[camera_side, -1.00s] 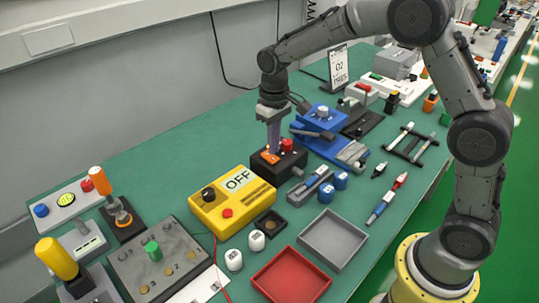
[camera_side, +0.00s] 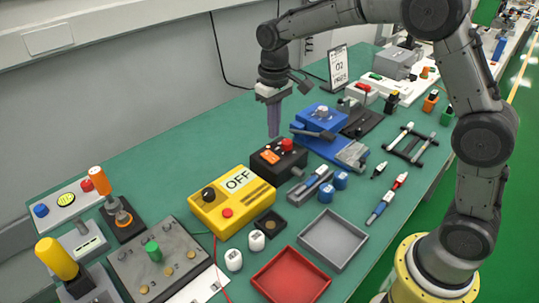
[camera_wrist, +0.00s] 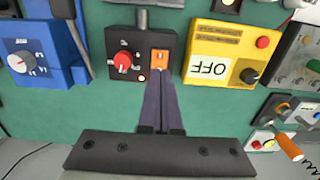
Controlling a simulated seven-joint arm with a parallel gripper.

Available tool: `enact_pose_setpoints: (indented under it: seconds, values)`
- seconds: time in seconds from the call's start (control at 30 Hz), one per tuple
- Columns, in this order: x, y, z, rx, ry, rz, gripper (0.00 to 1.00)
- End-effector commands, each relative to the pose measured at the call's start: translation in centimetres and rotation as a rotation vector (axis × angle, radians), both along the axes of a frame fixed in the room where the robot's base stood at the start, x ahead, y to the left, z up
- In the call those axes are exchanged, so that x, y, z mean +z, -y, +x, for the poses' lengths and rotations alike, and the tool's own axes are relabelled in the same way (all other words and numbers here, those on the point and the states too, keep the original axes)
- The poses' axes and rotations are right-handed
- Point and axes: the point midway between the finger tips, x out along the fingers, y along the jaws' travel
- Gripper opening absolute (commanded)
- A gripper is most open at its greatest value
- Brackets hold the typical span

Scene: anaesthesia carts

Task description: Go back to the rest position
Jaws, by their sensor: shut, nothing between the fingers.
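My gripper (camera_side: 274,135) is shut and empty. It points down and hangs in the air above and behind the black box (camera_side: 268,171), clear of it. In the wrist view the closed fingers (camera_wrist: 160,85) reach up toward the box's orange switch (camera_wrist: 160,59). The black box also carries a red knob (camera_wrist: 122,60); in the side view the orange switch (camera_side: 270,157) and red knob (camera_side: 287,145) both show. The fingertips are apart from the switch in the side view.
A yellow box (camera_side: 232,200) marked OFF stands in front and left of the black box. A blue device (camera_side: 322,118) stands to its right. A red tray (camera_side: 291,277) and a grey tray (camera_side: 333,239) lie toward the front edge. Bare green table lies behind the black box.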

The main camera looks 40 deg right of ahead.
Motion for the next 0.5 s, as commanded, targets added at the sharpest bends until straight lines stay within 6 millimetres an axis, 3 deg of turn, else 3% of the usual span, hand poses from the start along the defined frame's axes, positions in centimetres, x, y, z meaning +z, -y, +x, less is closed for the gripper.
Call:
enact_pose_setpoints:
  seconds: [0.13, 0.23, 0.37, 0.5]
  values:
    - [1.5, 0.2, 0.0, -0.004, 0.034, 0.002, 0.00]
    - [4.7, 0.5, -0.7, -0.010, 0.098, 0.006, 0.00]
    - [9.2, 1.1, -4.2, -0.019, 0.187, 0.010, 0.00]
    - [12.5, 1.7, -9.2, -0.025, 0.275, 0.012, 0.00]
